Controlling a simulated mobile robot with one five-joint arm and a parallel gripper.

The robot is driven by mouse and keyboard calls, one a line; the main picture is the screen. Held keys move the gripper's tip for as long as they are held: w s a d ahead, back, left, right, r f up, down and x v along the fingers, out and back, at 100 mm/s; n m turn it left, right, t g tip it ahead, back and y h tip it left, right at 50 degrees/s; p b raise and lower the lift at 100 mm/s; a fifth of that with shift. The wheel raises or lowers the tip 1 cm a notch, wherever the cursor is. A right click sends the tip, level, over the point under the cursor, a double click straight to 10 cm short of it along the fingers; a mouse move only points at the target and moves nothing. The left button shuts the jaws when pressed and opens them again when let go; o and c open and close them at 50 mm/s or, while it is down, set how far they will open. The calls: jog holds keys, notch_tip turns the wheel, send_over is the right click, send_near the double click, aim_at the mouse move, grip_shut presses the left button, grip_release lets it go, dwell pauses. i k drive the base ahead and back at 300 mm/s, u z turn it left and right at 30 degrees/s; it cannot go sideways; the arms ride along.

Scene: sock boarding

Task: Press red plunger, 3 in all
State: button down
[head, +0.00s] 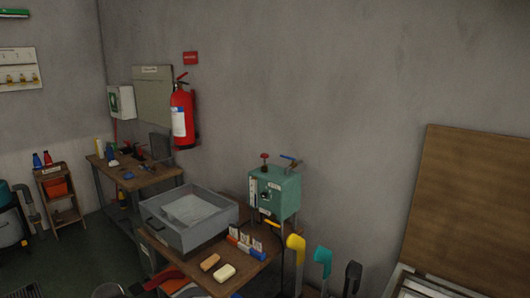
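A teal machine box (275,193) stands by the wall at the far right end of the wooden bench. On its top is a small red knob on a short stem, which looks like the red plunger (265,156). The box front has small labels and a dark round dial (265,197). I cannot see my gripper in this view, and nothing touches the plunger.
Yellow (296,244), teal (323,258) and black handles (353,272) rise in front at right. A brown board (475,205) leans at right.

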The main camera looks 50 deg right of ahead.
aim_at(264, 156)
jog(key=i, duration=1.65)
jog(key=u, duration=0.05)
